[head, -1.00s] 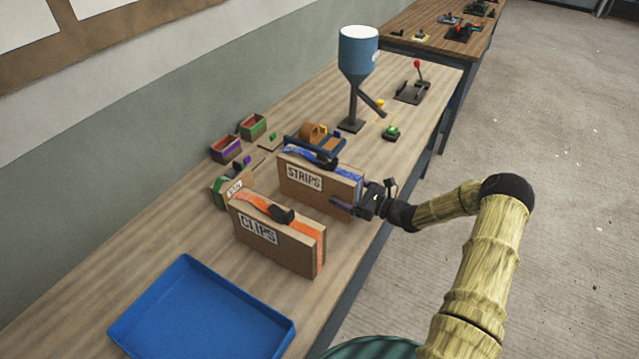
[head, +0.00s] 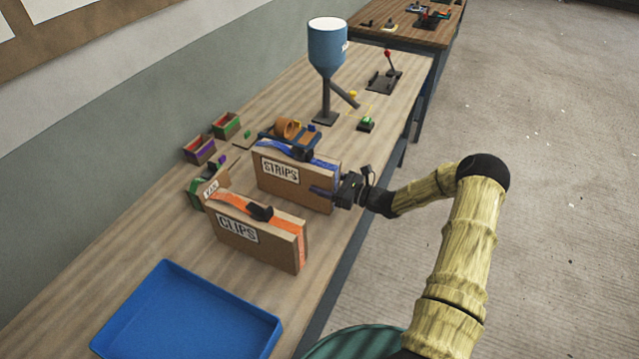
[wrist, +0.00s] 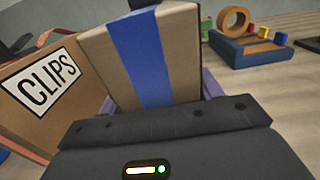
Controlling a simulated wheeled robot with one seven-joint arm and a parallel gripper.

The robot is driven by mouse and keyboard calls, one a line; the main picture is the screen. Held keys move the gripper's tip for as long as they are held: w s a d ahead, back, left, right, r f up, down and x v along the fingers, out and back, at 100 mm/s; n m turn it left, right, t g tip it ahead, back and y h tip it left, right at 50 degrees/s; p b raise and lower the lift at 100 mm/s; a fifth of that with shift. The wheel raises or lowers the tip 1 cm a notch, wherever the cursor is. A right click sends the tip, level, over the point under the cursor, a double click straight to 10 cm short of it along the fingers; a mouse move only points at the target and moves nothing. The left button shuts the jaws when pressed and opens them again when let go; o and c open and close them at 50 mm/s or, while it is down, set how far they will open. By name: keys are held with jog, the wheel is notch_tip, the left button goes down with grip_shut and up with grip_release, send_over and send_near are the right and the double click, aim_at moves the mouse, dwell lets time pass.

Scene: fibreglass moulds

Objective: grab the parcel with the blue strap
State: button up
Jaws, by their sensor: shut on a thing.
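The parcel with the blue strap (head: 290,182) stands upright on the workbench. It is a brown box labelled STRIPS with a dark handle on top. My gripper (head: 326,191) is at its right end, shut on it, with one finger along the labelled face. In the wrist view the parcel's narrow end with the blue strap (wrist: 145,58) sits between my purple fingers (wrist: 158,95). The fingertips are mostly hidden by the parcel and the gripper body.
A parcel labelled CLIPS with an orange strap (head: 255,237) stands close in front. A blue tray (head: 190,318) lies at the near end of the bench. A blue hopper (head: 327,48), small bins (head: 200,149) and a tape dispenser (head: 290,132) are behind.

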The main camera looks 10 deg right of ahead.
notch_tip(320, 180, up, 9)
jog(key=shift+r+b, duration=0.1)
jog(key=shift+b, duration=0.75)
